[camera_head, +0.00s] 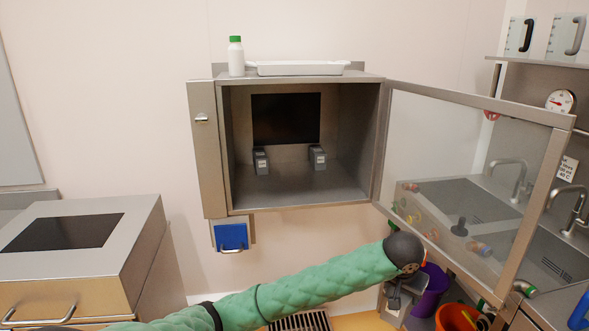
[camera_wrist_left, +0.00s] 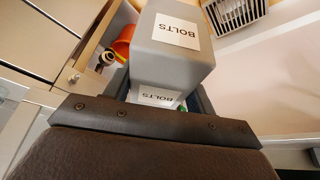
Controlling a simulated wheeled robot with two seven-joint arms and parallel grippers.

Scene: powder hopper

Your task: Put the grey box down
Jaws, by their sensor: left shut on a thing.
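A grey box (camera_wrist_left: 174,48) with white BOLTS labels fills the middle of the left wrist view. My left gripper (camera_head: 401,290) is shut on it, with dark fingers at both sides of the box. In the head view the gripper hangs from the black wrist at the end of my green arm, below the open glass door. There the box is small and hard to tell from the gripper. Two other small grey boxes with labels, left (camera_head: 261,161) and right (camera_head: 318,157), stand inside the open steel cabinet (camera_head: 232,209). My right gripper is not in view.
The glass door (camera_head: 470,160) stands open to the right. A purple bucket (camera_head: 432,288) and an orange bucket (camera_head: 456,318) are close to the gripper. A white bottle (camera_head: 236,57) and a white tray (camera_head: 300,69) sit on the cabinet. The cabinet floor's front is clear.

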